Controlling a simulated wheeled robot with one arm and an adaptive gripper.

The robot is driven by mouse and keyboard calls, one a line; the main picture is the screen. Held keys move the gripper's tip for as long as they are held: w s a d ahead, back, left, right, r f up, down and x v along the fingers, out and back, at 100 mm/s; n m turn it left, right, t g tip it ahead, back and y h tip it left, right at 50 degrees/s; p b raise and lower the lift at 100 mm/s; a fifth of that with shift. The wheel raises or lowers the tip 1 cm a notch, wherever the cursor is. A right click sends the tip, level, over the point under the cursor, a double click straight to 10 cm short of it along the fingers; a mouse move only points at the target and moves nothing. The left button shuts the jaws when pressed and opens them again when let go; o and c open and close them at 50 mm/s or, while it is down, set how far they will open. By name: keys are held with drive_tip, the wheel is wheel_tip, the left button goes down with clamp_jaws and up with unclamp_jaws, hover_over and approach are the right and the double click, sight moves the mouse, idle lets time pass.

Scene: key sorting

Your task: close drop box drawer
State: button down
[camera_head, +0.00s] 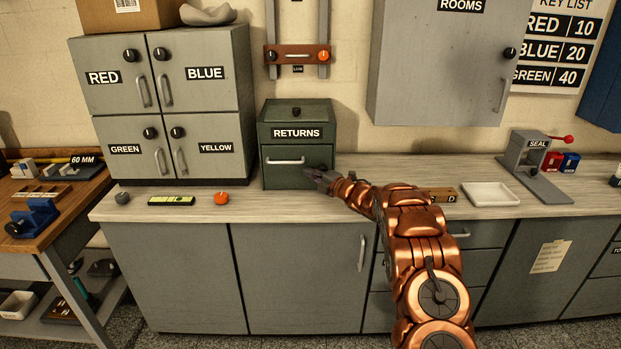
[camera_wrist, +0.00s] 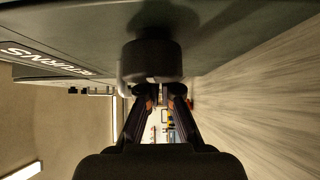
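The drop box is a dark green cabinet (camera_head: 296,111) labelled RETURNS, standing on the counter. Its drawer (camera_head: 273,176) is the lower front panel, with a pale bar handle (camera_head: 287,162). The drawer looks nearly flush in the head view; a small gap cannot be ruled out. My gripper (camera_head: 314,174) is in front of the drawer's right side, low above the counter. In the wrist view my gripper (camera_wrist: 163,93) has its fingers a little apart with nothing between them. A rounded dark-and-grey part (camera_wrist: 150,60) is just beyond the tips; whether they touch it is unclear.
A grey cabinet (camera_head: 163,121) with RED, BLUE, GREEN and YELLOW doors stands close on the left. An orange knob-like piece (camera_head: 221,198) and a yellow-green strip (camera_head: 172,201) lie on the counter (camera_head: 262,207). A white tray (camera_head: 490,194) and SEAL press (camera_head: 535,158) stand right.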

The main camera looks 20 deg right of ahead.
drive_tip(key=s+b, duration=0.1)
drive_tip(key=s+a, duration=0.1)
drive_tip(key=s+f+b, duration=0.1)
drive_tip(key=shift+a+b, duration=0.3)
drive_tip(key=shift+b, duration=0.05)
drive_tip(key=b+v, duration=0.1)
drive_tip(key=v, duration=0.9)
drive_tip(key=shift+s, duration=0.2)
drive_tip(key=shift+w+r, duration=0.15)
drive_tip(key=shift+r, duration=0.25)
drive_tip(key=s+d+r+m+g+h+p, duration=0.3)
drive_tip(key=s+r+m+h+p, duration=0.1)
drive_tip(key=r+m+h, duration=0.55)
drive_tip(key=s+a+r+m+g+h+p, duration=0.1)
drive_tip(key=s+a+m+g+h, duration=0.15)
drive_tip(key=s+m, duration=0.35)
drive_tip(key=s+a+m+g+y+p, duration=0.1)
drive_tip(key=s+a+g, duration=0.3)
drive_tip(key=s+a, duration=0.4)
drive_tip(key=s+a+m+g+y+p, duration=0.2)
drive_tip(key=s+a, duration=0.5)
drive_tip(key=s, duration=1.5)
drive_tip(key=s+a+m+g+y+p, duration=0.2)
drive_tip(key=s+a+g, duration=0.5)
drive_tip(key=s, duration=0.9)
drive_tip(key=shift+a+m+p, duration=0.45)
drive_tip(key=shift+a+m, duration=0.4)
drive_tip(key=shift+m, duration=0.2)
